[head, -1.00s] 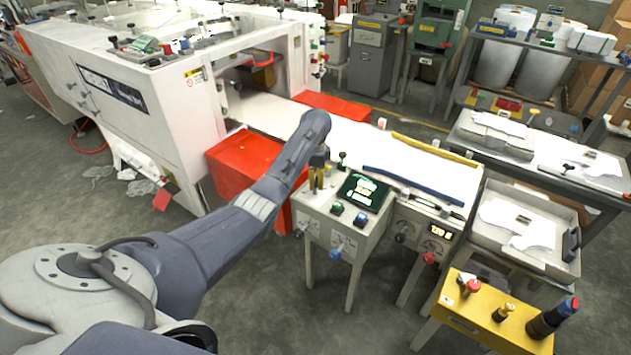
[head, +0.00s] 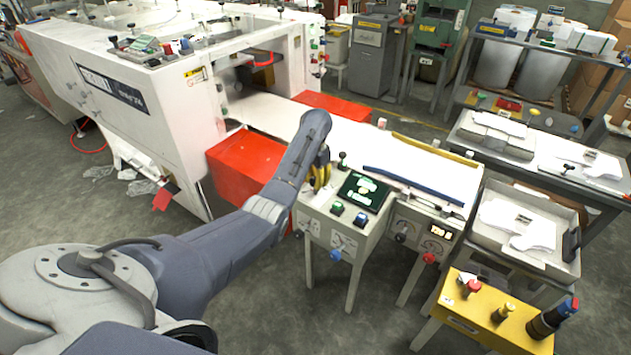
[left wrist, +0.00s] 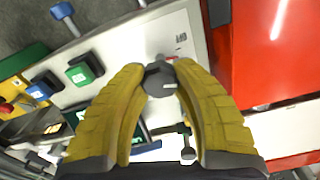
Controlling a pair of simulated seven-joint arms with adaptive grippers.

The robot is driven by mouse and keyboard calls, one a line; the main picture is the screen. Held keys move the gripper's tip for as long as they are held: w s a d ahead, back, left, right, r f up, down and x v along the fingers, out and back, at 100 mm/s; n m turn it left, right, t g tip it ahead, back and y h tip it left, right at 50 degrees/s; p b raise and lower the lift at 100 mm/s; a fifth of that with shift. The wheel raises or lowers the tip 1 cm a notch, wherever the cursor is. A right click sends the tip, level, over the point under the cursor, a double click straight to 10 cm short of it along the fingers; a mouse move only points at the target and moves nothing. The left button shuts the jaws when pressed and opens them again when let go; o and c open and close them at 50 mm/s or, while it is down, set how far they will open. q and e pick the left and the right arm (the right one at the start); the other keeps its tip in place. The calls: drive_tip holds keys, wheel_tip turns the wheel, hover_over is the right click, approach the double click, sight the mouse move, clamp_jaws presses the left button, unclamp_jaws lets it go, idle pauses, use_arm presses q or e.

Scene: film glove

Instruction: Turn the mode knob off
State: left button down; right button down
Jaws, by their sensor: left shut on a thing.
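My left gripper (head: 318,184) reaches down to the left end of the top of a pale control panel (head: 325,225). In the left wrist view its yellow fingers (left wrist: 160,72) are shut on a dark round knob (left wrist: 160,82), one finger on each side. A short light mark shows on the knob's face. I take it to be the mode knob; no label on it is readable. In the head view the knob is hidden by the fingers and my arm. My right gripper is not in view.
Close to the knob are a green button (head: 337,209), a blue button (head: 360,219) and a dark display (head: 363,193). A blue knob (head: 335,255) sits on the panel front. A red box (head: 240,165) stands left of my forearm. A yellow stand (head: 480,310) is at front right.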

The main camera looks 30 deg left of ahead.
use_arm(q)
drive_tip(key=shift+w+n, duration=0.1)
drive_tip(key=shift+n, duration=2.1)
drive_tip(key=c, duration=0.9)
unclamp_jaws()
drive_tip(key=shift+r, duration=0.1)
wheel_tip(320, 180, up, 12)
